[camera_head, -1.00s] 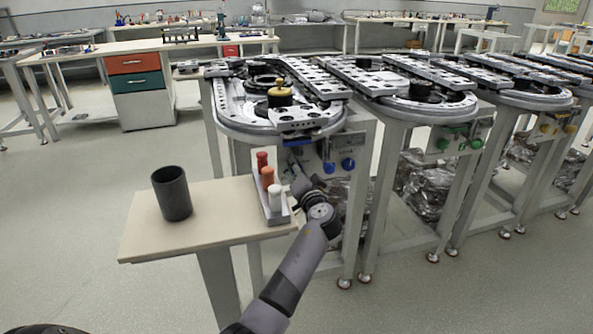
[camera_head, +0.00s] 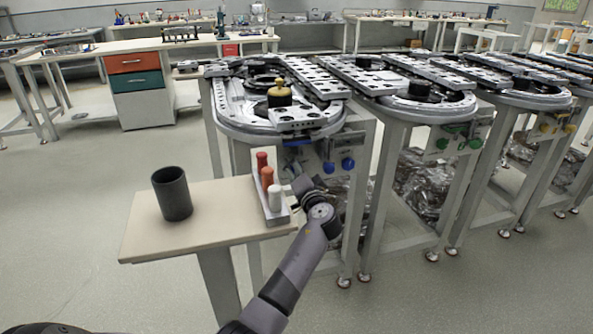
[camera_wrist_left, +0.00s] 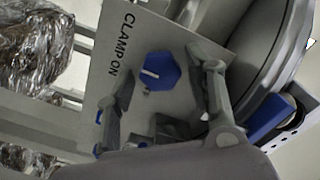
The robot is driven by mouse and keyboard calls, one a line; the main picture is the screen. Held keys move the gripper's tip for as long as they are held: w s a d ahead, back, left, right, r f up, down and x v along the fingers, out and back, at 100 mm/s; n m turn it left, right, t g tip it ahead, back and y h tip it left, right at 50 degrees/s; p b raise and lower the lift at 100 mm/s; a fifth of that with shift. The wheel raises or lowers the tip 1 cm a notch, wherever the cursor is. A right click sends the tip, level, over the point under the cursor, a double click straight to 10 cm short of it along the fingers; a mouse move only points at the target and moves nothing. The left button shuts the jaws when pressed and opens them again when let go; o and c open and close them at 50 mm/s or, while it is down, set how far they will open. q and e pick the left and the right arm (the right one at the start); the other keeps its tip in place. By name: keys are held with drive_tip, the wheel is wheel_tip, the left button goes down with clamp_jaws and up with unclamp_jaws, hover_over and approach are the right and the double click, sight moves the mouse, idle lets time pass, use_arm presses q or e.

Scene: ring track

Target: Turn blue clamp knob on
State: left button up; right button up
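A blue clamp knob (camera_wrist_left: 160,71) with a white mark sits on a grey panel (camera_wrist_left: 122,55) beside the text "CLAMP ON" in the left wrist view. My left gripper (camera_wrist_left: 158,84) is open, with one finger on each side of the knob; I cannot tell whether they touch it. In the head view my left gripper (camera_head: 300,182) is beside the small table's right edge, below the nearest ring track. Two blue knobs (camera_head: 348,164) show to its right on the front panel; the knob between the fingers cannot be made out there. My right gripper is not in view.
A small table (camera_head: 150,235) holds a dark cup (camera_head: 172,193) and a rack (camera_head: 277,217) with red, orange and white pegs, close to my left wrist. The ring track (camera_head: 240,118) stands above the panel. Open floor lies at left.

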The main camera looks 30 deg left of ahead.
use_arm(q)
drive_tip(key=shift+s, duration=0.1)
drive_tip(key=v, duration=1.2)
drive_tip(key=shift+f, duration=0.1)
